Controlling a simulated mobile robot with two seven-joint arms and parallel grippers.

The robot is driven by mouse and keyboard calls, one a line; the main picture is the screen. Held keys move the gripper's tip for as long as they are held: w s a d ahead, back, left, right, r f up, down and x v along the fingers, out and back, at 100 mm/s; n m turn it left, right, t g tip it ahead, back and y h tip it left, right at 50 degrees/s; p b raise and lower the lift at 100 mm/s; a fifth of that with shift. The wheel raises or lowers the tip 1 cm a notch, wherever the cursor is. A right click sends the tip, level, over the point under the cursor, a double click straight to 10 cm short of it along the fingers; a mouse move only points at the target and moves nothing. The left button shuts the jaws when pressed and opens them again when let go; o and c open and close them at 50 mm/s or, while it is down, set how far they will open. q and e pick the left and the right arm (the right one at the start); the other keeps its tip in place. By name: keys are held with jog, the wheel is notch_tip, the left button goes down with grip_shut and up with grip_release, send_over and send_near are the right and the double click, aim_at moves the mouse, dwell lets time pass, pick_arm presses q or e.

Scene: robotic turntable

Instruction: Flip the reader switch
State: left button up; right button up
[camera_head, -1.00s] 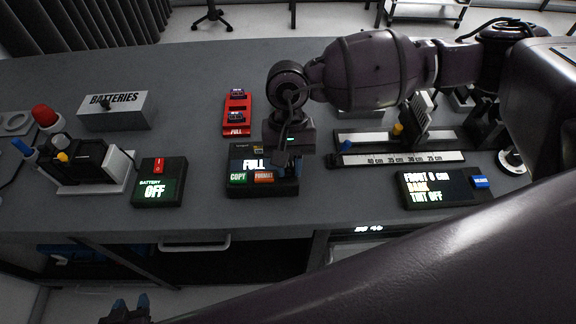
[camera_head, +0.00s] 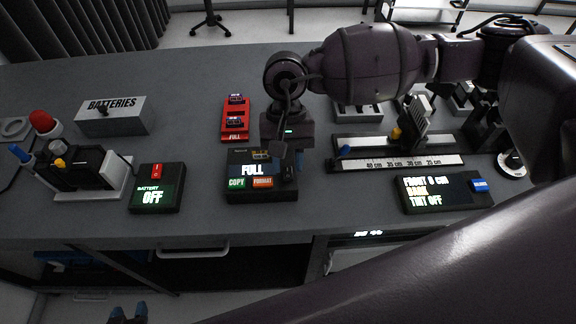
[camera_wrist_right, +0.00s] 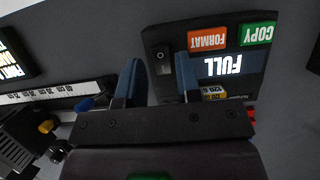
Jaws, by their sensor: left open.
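The reader is a black box (camera_head: 239,194) on the bench with a lit FULL screen, a green COPY button (camera_head: 237,183) and an orange FORMAT button (camera_head: 263,182). In the right wrist view, its small dark rocker switch (camera_wrist_right: 163,56) lies beside the FORMAT button. My right gripper (camera_head: 290,172) is over the reader's right end in the head view. In the right wrist view its two blue fingers (camera_wrist_right: 160,75) are apart and empty, with the switch framed between them. Contact cannot be told. My left gripper (camera_head: 128,313) is open at the bottom edge, below the bench front.
A red holder (camera_head: 236,116) marked FULL stands behind the reader. A battery box (camera_head: 157,188) reading OFF is to the left, with a grey BATTERIES box (camera_head: 113,116) behind it. A ruler rail (camera_head: 397,162) and another display (camera_head: 443,191) are to the right.

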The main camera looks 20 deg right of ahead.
aim_at(287, 164)
pick_arm(q)
jog(key=shift+w+r, duration=0.15)
jog(key=shift+w, duration=0.3)
pick_arm(e)
jog(key=a+v, duration=0.1)
jog(key=v, duration=0.7)
jog(key=shift+d+r, duration=0.3)
jog(key=shift+d, duration=0.25)
pick_arm(q)
jog(key=shift+s, duration=0.3)
pick_arm(e)
jog(key=shift+w, duration=0.15)
pick_arm(q)
jog(key=shift+s, duration=0.1)
pick_arm(e)
jog(key=shift+f, duration=0.1)
